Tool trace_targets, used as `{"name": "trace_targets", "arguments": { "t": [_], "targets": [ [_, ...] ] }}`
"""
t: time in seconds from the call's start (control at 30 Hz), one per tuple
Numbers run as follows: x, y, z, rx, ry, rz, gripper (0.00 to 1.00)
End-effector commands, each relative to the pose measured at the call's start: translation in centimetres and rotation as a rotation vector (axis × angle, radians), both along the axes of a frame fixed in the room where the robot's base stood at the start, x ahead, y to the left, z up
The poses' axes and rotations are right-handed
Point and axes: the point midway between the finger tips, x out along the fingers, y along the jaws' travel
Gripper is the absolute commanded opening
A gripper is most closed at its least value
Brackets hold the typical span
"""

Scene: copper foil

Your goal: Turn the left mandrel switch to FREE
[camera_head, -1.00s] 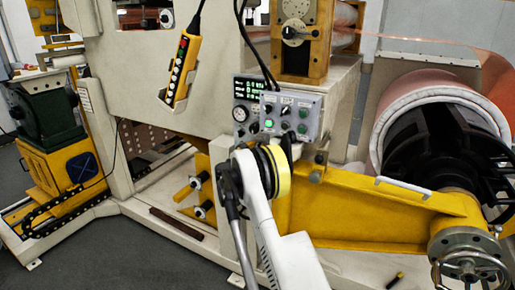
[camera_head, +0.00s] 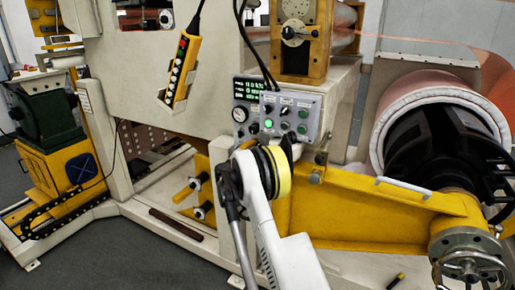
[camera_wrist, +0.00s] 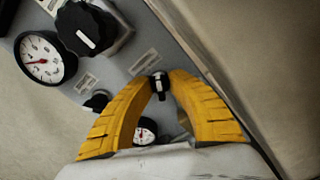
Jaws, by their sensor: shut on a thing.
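In the wrist view my gripper (camera_wrist: 162,83) has its two yellow fingers closed on a small black switch knob (camera_wrist: 159,78) with a pale mark on it. The fingers hide part of the knob, and I cannot read the label beside it or tell its exact setting. In the head view the grey control panel (camera_head: 296,102) carries several small black switches, a lit green button (camera_head: 268,124) and green readouts (camera_head: 246,84). My arm covers the lower panel there, and the fingertips cannot be made out.
In the wrist view a larger black knob (camera_wrist: 86,28), a white dial gauge (camera_wrist: 43,57), a small black switch (camera_wrist: 97,102) and a second gauge (camera_wrist: 145,131) lie close around the fingers. In the head view a yellow pendant (camera_head: 181,69) hangs left, and a yellow arm (camera_head: 350,212) juts out right.

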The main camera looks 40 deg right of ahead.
Motion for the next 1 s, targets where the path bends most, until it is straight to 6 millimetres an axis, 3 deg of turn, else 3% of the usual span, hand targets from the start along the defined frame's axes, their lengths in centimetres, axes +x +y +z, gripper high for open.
{"name": "trace_targets", "arguments": {
  "t": [0.2, 0.23, 0.53, 0.67, 1.0],
  "targets": [
    [0.0, 0.0, 0.1, -0.002, 0.001, 0.0, 0.0],
    [0.0, 0.0, 0.1, -0.002, 0.001, 0.0, 0.3],
    [0.0, 0.1, 0.0, -0.001, 0.002, 0.001, 0.3],
    [-0.4, 1.0, 0.0, -0.001, 0.002, 0.001, 0.3],
    [-3.1, 7.7, 0.1, -0.001, 0.002, 0.003, 0.3]
  ]
}}
